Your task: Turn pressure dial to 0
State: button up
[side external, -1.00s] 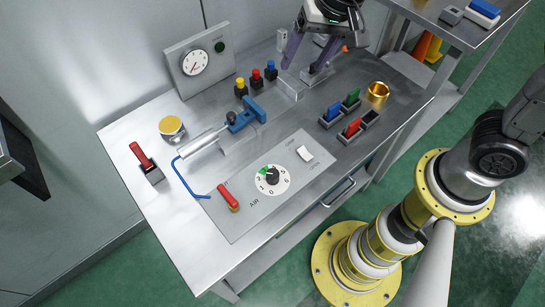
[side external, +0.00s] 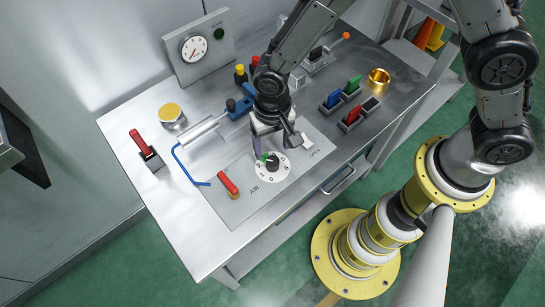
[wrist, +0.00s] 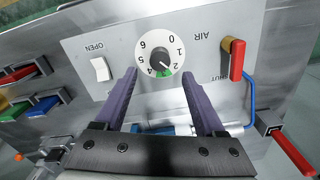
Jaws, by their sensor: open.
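The pressure dial (side external: 272,166) is a round white numbered disc with a black knob (wrist: 157,59) and a green sector. It lies on the grey AIR panel (side external: 238,207). In the wrist view the knob's pale mark points toward the green sector near 2, away from 0; the exact reading is too small to tell. My gripper (side external: 264,151) is above the dial, its purple fingers spread wide and empty. In the wrist view the fingertips (wrist: 159,75) lie to either side of the dial's lower edge, with the knob beyond them. Contact with the dial is not visible.
A white OPEN switch (wrist: 101,69) and a red-handled lever (wrist: 237,60) flank the dial. A cylinder with a blue bracket (side external: 238,107) lies behind. Coloured blocks in holders (side external: 345,107) and a brass cup (side external: 379,77) stand right.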

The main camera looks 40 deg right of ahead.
aim_at(273, 160)
notch_tip(273, 160, down, 7)
jog(key=shift+r, duration=0.15)
grip_shut()
dwell(0.5)
